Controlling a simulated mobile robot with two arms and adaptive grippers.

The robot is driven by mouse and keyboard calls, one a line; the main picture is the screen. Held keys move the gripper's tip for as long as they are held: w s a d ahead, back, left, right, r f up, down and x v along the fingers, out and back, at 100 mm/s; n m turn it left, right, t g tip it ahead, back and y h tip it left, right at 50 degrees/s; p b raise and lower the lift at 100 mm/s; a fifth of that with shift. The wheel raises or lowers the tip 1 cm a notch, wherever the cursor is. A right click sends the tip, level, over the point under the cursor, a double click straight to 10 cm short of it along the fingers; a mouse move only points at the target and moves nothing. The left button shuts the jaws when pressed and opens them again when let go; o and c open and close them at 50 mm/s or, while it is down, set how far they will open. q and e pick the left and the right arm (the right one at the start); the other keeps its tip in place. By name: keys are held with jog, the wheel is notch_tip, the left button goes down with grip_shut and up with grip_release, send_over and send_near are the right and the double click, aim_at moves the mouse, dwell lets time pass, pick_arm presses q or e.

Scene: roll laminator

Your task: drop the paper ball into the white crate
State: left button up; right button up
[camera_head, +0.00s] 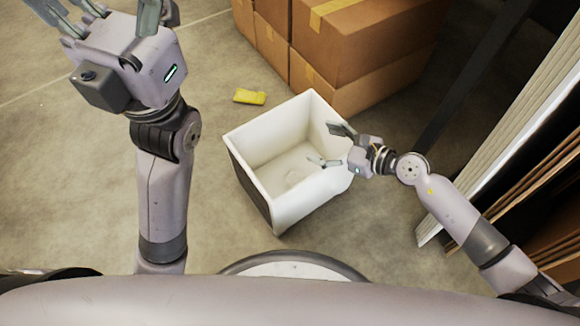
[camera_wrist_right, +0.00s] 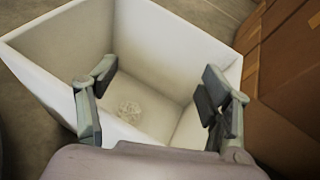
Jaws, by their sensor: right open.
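The white crate (camera_head: 270,132) stands open on the floor at the middle of the head view. It also fills much of the right wrist view (camera_wrist_right: 60,50). A pale, crumpled paper ball (camera_wrist_right: 129,110) lies on the crate's floor, and it shows faintly in the head view (camera_head: 293,177). My right gripper (camera_head: 322,146) is over the crate's right side, pointing into it. Its fingers are apart with nothing between them, as the right wrist view (camera_wrist_right: 158,82) also shows. My left gripper (camera_head: 100,12) is at the top left, away from the crate, fingers spread and partly cut off.
Stacked cardboard boxes (camera_head: 352,45) stand just behind the crate. A small yellow item (camera_head: 249,97) lies on the floor behind its left side. Leaning panels (camera_head: 520,120) and a dark post (camera_head: 455,85) are at the right. The floor left of the crate is clear.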

jog(key=v, duration=0.6)
jog(key=shift+r, duration=0.2)
jog(key=shift+s+d, duration=0.15)
